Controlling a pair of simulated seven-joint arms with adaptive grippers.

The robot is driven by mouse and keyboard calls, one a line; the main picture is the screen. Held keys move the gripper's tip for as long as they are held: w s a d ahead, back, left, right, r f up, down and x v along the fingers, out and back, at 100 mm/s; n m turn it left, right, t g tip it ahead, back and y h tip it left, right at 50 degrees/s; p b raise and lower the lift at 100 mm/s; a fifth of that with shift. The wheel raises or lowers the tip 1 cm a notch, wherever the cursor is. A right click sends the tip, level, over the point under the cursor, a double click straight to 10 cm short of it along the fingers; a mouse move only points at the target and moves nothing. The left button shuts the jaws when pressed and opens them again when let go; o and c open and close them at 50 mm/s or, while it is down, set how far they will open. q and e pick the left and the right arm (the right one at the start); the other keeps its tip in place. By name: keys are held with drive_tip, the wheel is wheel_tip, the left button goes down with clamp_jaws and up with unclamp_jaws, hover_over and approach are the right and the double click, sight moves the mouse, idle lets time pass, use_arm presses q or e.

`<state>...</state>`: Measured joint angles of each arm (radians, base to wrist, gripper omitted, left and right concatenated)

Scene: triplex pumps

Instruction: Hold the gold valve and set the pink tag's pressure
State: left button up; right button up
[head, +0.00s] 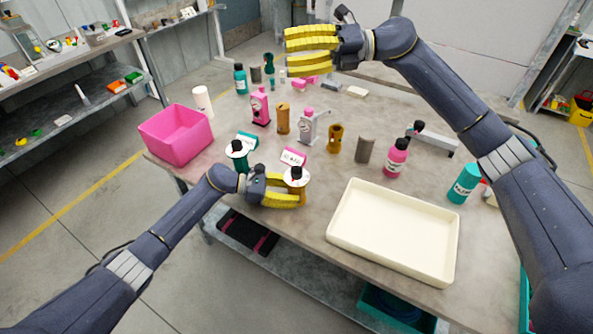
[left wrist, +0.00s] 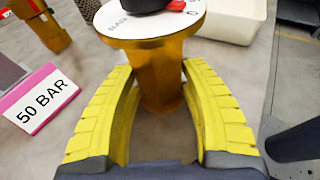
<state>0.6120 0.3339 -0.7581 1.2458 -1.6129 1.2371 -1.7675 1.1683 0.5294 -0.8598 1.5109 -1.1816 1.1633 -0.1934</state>
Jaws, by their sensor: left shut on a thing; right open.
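The gold valve (head: 303,190) stands upright near the table's front edge, with a white dial and a black knob (head: 296,172) on top. In the left wrist view the gold post (left wrist: 160,72) rises between my left fingers. My left gripper (head: 285,198) is shut around this post below the dial. The knob's red pointer (left wrist: 178,6) is partly cut off, so its reading is unclear. The pink-edged tag (head: 293,156) stands behind the valve and reads 50 BAR in the left wrist view (left wrist: 42,98). My right gripper (head: 287,47) is open and empty, high over the table's far side.
A green valve (head: 240,163) with a teal tag (head: 247,140) stands left of the gold one. A pink bin (head: 175,140) is at the table's left, a cream tray (head: 392,230) at front right. Bottles, including a pink one (head: 396,160), and cylinders crowd the middle.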

drive_tip(key=s+a+f+n+g+h, duration=0.1)
drive_tip(key=s+a+f+g+h, duration=0.1)
drive_tip(key=s+a+f+h, duration=0.3)
drive_tip(key=m+t+h, duration=0.1)
drive_tip(key=t+h, duration=0.2)
drive_tip(key=h, duration=0.9)
hover_over(297, 169)
wheel_tip(297, 169, down, 15)
wheel_tip(297, 169, down, 12)
drive_tip(key=shift+r, duration=0.1)
drive_tip(key=shift+c, duration=0.3)
clamp_jaws()
